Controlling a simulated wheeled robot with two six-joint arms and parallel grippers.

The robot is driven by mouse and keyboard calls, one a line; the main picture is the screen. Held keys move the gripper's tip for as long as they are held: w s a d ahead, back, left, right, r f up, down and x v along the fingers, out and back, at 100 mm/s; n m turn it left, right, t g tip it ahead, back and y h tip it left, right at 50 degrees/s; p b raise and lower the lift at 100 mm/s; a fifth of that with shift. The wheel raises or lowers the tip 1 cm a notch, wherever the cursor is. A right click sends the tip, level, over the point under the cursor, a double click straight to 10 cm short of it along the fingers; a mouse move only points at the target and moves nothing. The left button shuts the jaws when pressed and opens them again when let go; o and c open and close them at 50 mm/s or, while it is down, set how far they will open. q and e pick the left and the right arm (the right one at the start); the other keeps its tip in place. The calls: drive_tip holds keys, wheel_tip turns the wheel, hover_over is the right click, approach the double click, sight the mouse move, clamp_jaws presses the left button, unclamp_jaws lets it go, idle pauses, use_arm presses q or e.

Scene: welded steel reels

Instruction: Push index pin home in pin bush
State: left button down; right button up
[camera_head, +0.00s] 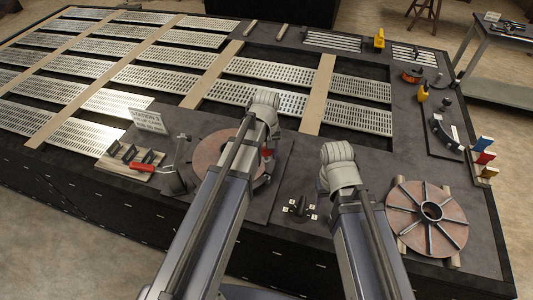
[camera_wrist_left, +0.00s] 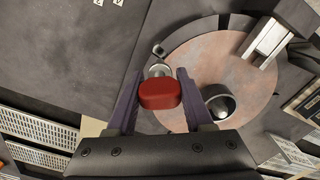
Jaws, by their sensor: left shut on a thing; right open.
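The index pin shows as a red knob (camera_wrist_left: 160,93) in the left wrist view. My left gripper (camera_wrist_left: 159,80) is shut on this knob, one finger on each side. A round metal piece (camera_wrist_left: 159,70), perhaps the pin bush, shows just beyond the knob at the copper-coloured disc's edge. How deep the pin sits is hidden by the knob. In the head view a bit of red (camera_head: 266,153) shows beside my left arm, which covers the gripper. My right gripper is hidden behind its own arm.
The copper-coloured disc (camera_wrist_left: 205,55) carries a dark-rimmed hub (camera_wrist_left: 219,103) and a light metal bar (camera_wrist_left: 265,40). A rack with a red-handled tool (camera_head: 142,167) stands left. A spoked reel (camera_head: 427,217) lies right. A small labelled black fixture (camera_head: 300,207) sits between my arms.

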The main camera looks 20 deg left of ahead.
use_arm(q)
drive_tip(key=shift+f+b, duration=1.95)
drive_tip(key=shift+f, duration=0.3)
drive_tip(key=shift+r, duration=0.25)
idle(2.2)
